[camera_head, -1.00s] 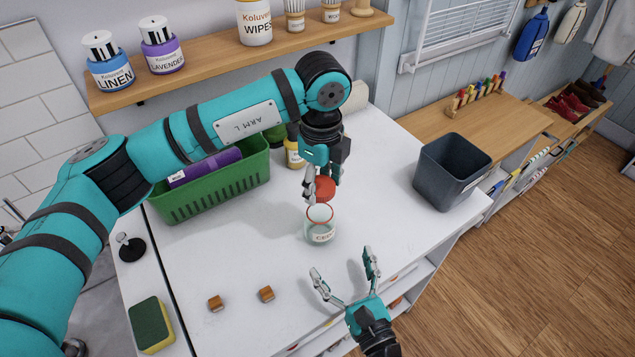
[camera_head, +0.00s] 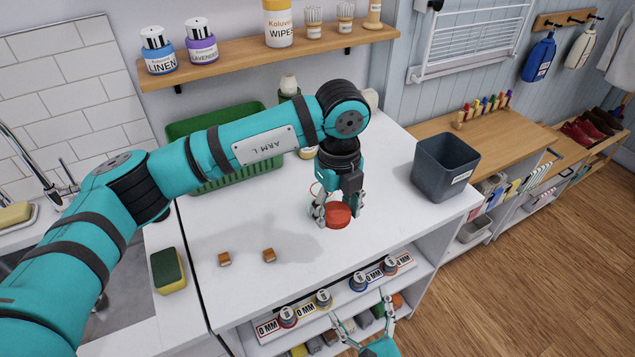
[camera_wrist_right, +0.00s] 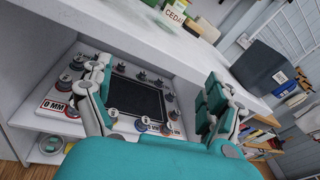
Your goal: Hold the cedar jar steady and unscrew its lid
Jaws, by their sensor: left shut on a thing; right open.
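My left gripper (camera_head: 338,209) is shut on the red lid (camera_head: 338,217) and holds it over the front part of the white counter. The lid is apart from the jar. My right gripper (camera_head: 361,309) is open and empty, in front of the counter's front edge and apart from the jar.
Two small wooden blocks (camera_head: 224,259) and a sponge (camera_head: 168,271) lie to the left. A green basket (camera_head: 215,180) is behind my left arm; a dark bin (camera_head: 445,168) stands at the right. Shelves (camera_head: 290,335) with knobs and 0 MM labels lie below the counter edge.

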